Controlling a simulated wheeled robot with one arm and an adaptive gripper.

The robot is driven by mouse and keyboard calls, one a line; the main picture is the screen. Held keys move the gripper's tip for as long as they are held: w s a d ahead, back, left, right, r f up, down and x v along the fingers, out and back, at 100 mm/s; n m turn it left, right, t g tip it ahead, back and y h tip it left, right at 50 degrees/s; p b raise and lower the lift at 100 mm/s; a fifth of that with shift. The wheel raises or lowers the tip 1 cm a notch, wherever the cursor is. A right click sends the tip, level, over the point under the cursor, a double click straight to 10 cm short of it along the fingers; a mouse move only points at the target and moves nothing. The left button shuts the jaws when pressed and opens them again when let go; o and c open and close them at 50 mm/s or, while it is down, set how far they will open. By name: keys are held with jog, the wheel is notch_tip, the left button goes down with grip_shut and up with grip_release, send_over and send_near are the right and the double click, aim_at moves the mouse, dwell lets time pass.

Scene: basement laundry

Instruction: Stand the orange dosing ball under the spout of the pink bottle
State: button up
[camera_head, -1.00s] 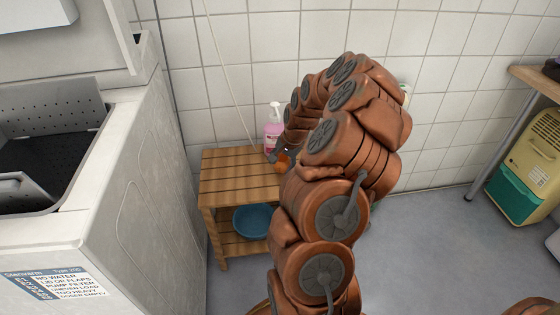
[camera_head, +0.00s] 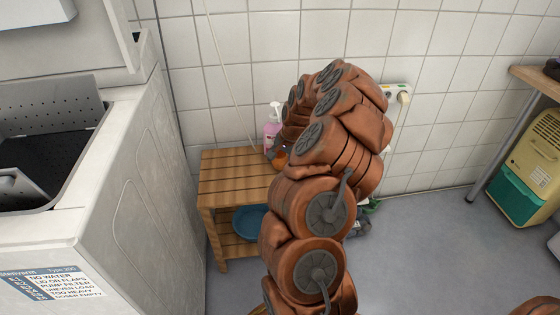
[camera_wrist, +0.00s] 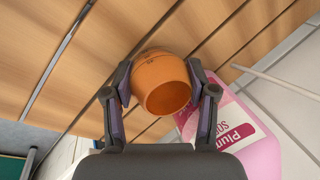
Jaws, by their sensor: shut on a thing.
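The orange dosing ball (camera_wrist: 165,85) is between the two fingers of my gripper (camera_wrist: 159,82), which is shut on it in the wrist view. Its round open mouth shows toward the lower part of that view. In the head view the ball (camera_head: 280,159) is a small orange patch at the right end of the slatted wooden table, partly hidden by my arm. The pink bottle (camera_wrist: 247,140) is close beside the ball, to its lower right in the wrist view. In the head view the bottle (camera_head: 271,134) stands near the wall, with its white spout (camera_head: 275,108) on top.
The slatted wooden table (camera_head: 232,178) has a clear top on its left. A blue basin (camera_head: 249,221) is on its lower shelf. A white washing machine (camera_head: 130,190) stands at the left. A wall socket strip (camera_head: 397,97) is behind my arm. The tiled wall closes off the back.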

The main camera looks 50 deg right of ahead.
jog(key=shift+f, duration=0.15)
jog(key=o, duration=1.1)
